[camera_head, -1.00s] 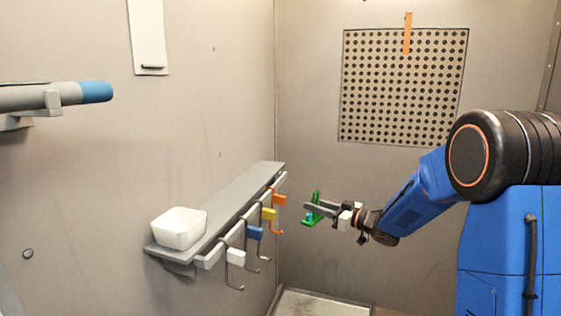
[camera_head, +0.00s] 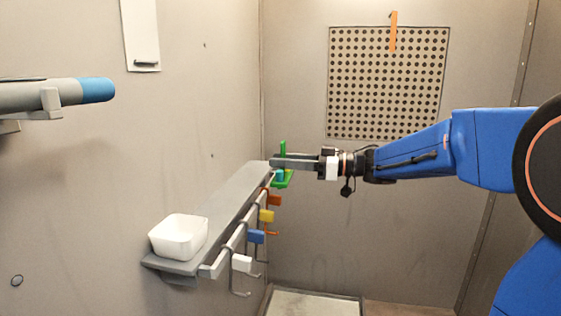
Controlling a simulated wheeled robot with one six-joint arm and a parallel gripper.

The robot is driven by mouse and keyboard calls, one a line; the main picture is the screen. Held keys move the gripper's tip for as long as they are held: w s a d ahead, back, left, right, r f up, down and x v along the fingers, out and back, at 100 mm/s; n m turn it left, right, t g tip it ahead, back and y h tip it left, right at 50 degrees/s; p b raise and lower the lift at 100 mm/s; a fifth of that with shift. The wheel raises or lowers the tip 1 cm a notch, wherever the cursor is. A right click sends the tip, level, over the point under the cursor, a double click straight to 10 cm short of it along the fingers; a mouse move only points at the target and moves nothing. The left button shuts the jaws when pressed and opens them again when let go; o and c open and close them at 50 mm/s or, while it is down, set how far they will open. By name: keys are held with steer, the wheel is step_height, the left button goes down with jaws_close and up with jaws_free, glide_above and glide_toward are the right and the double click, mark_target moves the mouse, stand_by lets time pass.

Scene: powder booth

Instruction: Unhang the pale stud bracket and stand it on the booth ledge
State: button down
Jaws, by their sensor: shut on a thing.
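The fingers hide the bracket's middle. The bracket is at the far end of the grey booth ledge (camera_head: 222,207), close to its right edge. I cannot tell whether it touches the ledge or the rail. No other stud bracket shows clearly.
A white bowl (camera_head: 178,236) stands on the near end of the ledge. The ledge between bowl and far end is clear.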

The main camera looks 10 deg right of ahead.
steer(key=shift+f+x, duration=0.4)
steer(key=shift+x, duration=2.15)
steer(key=shift+f+x, duration=0.4)
steer(key=shift+x, duration=2.15)
steer(key=shift+f+x, duration=0.4)
steer(key=shift+x, duration=2.15)
steer(key=shift+w+a+f, duration=0.15)
steer(key=shift+a+f, duration=0.1)
steer(key=shift+f, duration=1.35)
steer(key=c, duration=1.3)
jaws_free()
steer(key=shift+d, duration=0.1)
steer(key=shift+d, duration=0.1)
